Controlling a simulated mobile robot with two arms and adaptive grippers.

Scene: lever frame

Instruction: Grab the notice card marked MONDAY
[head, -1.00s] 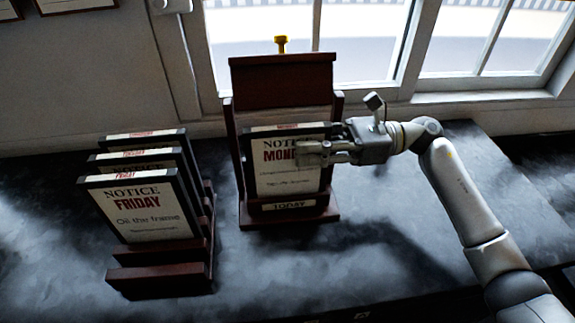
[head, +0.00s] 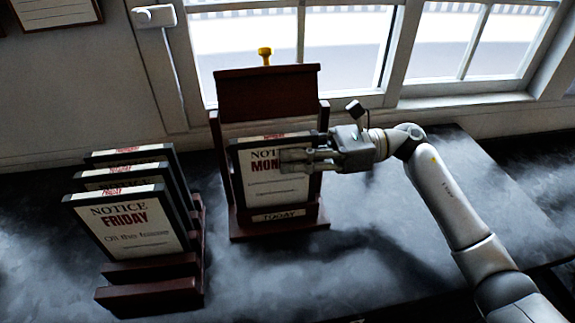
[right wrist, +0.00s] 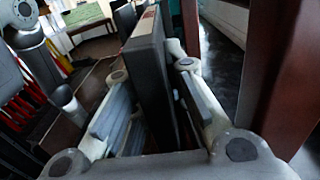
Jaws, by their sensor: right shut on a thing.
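The notice card marked MONDAY (head: 276,188) stands in the dark red wooden lever frame (head: 267,94), above its TODAY plate (head: 279,215). My right gripper (head: 292,160) reaches in from the right and is shut on the card near its upper right. Its fingers cover part of the word MONDAY. In the right wrist view the dark edge of the card (right wrist: 150,75) lies between the two fingers. A post of the frame (right wrist: 275,75) stands close to the right of them. My left gripper is not in view.
A wooden rack (head: 150,296) on the left holds several cards; the front one is marked FRIDAY (head: 128,225). The window (head: 345,50) is behind. The dark counter (head: 390,265) is clear at the front right.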

